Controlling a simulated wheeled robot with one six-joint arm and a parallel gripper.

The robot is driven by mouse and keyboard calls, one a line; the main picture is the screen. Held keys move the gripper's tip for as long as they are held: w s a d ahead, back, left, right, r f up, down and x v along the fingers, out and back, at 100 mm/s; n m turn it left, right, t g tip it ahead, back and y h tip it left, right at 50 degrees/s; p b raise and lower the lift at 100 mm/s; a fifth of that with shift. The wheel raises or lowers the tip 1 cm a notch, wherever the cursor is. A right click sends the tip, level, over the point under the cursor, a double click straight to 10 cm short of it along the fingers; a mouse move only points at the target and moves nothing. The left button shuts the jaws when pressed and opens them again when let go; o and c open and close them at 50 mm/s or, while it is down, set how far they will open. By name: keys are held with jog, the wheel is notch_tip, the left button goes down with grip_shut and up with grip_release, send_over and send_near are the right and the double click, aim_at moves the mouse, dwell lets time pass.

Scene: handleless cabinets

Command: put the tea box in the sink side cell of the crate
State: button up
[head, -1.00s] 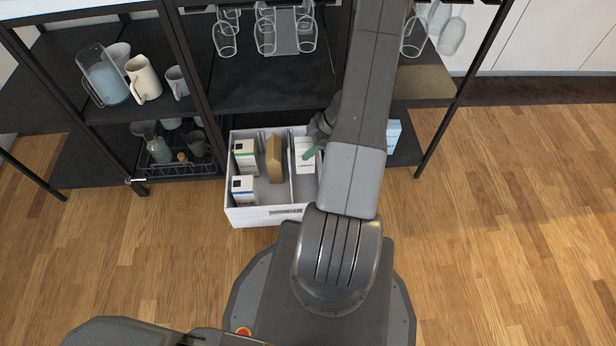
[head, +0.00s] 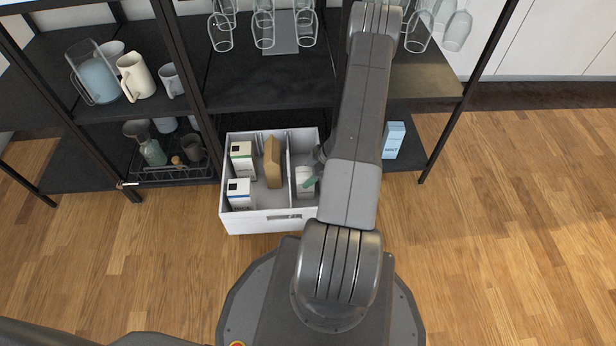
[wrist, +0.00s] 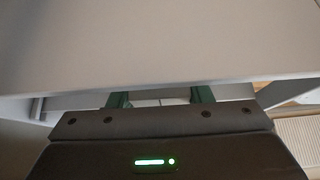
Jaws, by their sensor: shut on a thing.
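The white crate (head: 252,222) stands at the front of the low shelf, with a divider (head: 290,172) splitting it into left and right cells. My gripper (head: 310,183), with green fingers, is at the right cell, partly hidden by my arm. It is shut on a white box, which I take as the tea box (head: 304,175), low in or at the right cell; I cannot tell whether it touches the floor. In the wrist view my gripper (wrist: 160,98) shows its fingers either side of a pale surface, mostly hidden by a large pale panel close to the camera.
The left cell holds two white-and-dark boxes (head: 241,160) (head: 239,194) and a brown packet (head: 272,162). A light blue box (head: 393,140) stands on the shelf to the right. A dark rack (head: 172,174) with bottles and cups is left. Glasses and jugs fill the upper shelves.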

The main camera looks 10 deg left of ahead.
jog(key=shift+f, duration=0.15)
jog(key=o, duration=1)
jog(key=shift+d+r, duration=0.1)
jog(key=shift+r, duration=0.35)
jog(key=p+v, duration=0.6)
jog(key=v, duration=0.5)
jog(key=shift+w+d+r, duration=0.1)
jog(key=shift+w+r, duration=0.05)
jog(key=shift+r, duration=0.05)
